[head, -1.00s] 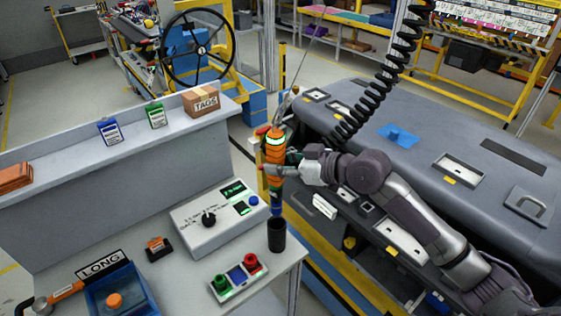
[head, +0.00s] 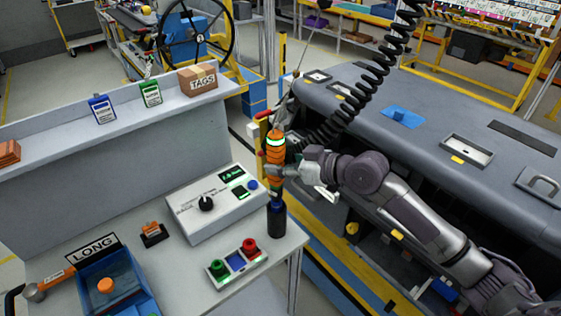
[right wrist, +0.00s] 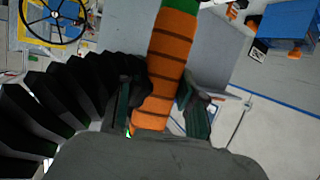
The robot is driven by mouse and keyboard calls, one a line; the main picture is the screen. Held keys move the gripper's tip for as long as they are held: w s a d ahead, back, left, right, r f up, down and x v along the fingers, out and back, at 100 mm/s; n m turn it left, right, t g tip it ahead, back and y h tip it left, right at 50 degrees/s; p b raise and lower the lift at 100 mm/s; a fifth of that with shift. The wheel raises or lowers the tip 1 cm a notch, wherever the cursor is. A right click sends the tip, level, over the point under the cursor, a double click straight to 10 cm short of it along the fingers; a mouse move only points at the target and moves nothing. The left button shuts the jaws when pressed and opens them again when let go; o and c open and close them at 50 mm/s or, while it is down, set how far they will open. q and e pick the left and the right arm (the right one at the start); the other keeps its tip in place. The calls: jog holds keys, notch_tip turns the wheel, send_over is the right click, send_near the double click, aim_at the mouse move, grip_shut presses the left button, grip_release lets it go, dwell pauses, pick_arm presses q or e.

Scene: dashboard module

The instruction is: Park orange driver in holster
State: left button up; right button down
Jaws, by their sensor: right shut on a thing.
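The orange driver (head: 274,152) is upright, with dark bands and a lit green ring near its top. My right gripper (head: 280,171) is shut around its orange body. In the right wrist view, the driver's body (right wrist: 168,65) passes between the two dark fingers (right wrist: 160,108). The black cup-shaped holster (head: 277,223) stands at the right edge of the grey bench. The driver's lower end is at the holster's mouth; how far it is inside I cannot tell. My left gripper is not in view.
A grey control box (head: 211,205) and a button box with green and red buttons (head: 236,261) sit left of the holster. A black coiled hose (head: 365,88) hangs above the driver. The grey dashboard (head: 440,110) lies to the right. A blue bin (head: 118,286) stands at front left.

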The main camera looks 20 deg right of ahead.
aim_at(281, 190)
jog(key=shift+f+b, duration=3)
jog(key=shift+f, duration=1.3)
jog(key=c, duration=0.6)
grip_release()
jog(key=shift+f, duration=0.1)
jog(key=shift+v, duration=6)
